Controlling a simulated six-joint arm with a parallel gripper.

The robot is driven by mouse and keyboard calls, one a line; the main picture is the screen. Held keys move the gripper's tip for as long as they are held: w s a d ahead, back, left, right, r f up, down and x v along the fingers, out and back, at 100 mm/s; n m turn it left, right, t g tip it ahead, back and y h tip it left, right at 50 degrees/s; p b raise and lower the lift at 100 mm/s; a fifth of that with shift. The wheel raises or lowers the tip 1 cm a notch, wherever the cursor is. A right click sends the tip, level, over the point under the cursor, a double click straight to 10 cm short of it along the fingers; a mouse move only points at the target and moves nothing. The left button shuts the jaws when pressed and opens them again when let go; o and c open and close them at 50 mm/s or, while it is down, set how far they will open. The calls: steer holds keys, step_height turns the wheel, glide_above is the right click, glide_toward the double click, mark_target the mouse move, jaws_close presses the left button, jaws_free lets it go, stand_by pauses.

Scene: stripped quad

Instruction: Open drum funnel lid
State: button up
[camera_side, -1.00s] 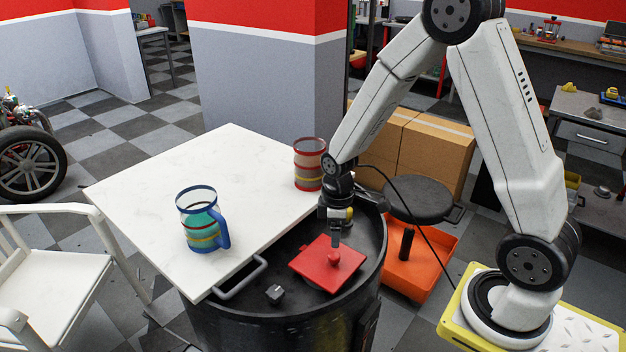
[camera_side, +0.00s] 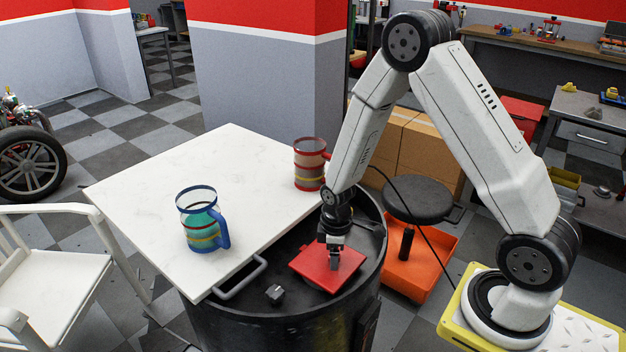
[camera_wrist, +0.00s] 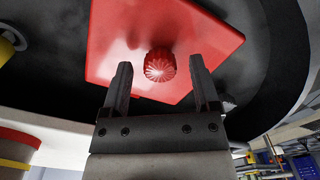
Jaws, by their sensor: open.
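The red square lid (camera_side: 308,262) lies flat on the black drum's top (camera_side: 290,243), as far as the side view shows. Its round, ribbed red knob (camera_wrist: 160,66) shows in the wrist view near the middle of the lid (camera_wrist: 118,40). My gripper (camera_side: 335,266) is low over the lid, pointing down, and its fingers hide the knob in the side view. In the wrist view my gripper (camera_wrist: 160,65) is open, with one finger on each side of the knob. Gaps show between the knob and both fingers.
A white tabletop (camera_side: 235,165) covers the drum's left side, bearing a blue-rimmed mug (camera_side: 200,222) and a red-rimmed mug (camera_side: 309,165). A grey handle (camera_side: 241,279) and a small dark cap (camera_side: 274,293) are on the drum's front. A black stool (camera_side: 420,199) stands right of the drum.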

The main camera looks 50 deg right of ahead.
steer(key=shift+c, duration=0.3)
jaws_close()
stand_by(1.2)
